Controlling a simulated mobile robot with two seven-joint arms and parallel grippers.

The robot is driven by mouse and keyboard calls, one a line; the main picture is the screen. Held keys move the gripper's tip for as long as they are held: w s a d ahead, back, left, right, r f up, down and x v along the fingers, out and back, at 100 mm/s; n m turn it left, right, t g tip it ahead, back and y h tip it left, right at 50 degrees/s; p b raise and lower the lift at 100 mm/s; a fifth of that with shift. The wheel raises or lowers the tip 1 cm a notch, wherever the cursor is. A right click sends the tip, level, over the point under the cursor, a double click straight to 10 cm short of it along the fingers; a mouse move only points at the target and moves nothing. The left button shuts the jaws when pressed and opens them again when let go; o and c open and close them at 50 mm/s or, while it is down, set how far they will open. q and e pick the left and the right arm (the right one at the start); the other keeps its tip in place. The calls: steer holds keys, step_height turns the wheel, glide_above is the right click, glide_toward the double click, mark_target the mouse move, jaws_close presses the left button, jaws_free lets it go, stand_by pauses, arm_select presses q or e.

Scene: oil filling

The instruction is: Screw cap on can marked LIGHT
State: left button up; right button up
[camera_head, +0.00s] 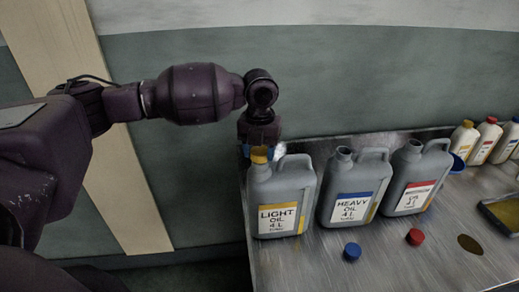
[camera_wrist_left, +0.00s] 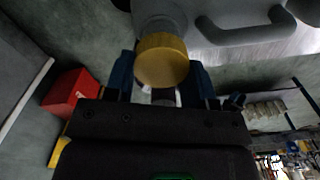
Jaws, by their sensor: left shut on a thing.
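The can marked LIGHT (camera_head: 283,200) stands upright at the left end of the metal bench. A yellow cap (camera_head: 259,155) sits at its neck opening. My left gripper (camera_head: 262,149) is at the neck from behind and above, shut on the yellow cap. In the left wrist view the cap (camera_wrist_left: 162,60) lies between the two blue fingers (camera_wrist_left: 160,80), against the can's grey neck (camera_wrist_left: 158,18). How far it is threaded cannot be told. My right gripper is in neither view.
The can marked HEAVY (camera_head: 353,190) and a red-labelled can (camera_head: 414,180) stand open to the right. A blue cap (camera_head: 352,251) and a red cap (camera_head: 415,237) lie in front. Small bottles (camera_head: 487,141) and a tray (camera_head: 503,212) are at the far right.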

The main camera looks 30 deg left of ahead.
arm_select(q)
steer(key=shift+f, duration=0.25)
steer(key=shift+f, duration=0.2)
steer(key=shift+f+p, duration=0.15)
steer(key=shift+p, duration=0.15)
steer(key=shift+f, duration=0.15)
stand_by(0.6)
steer(key=shift+f+p, duration=0.3)
steer(key=o, duration=1)
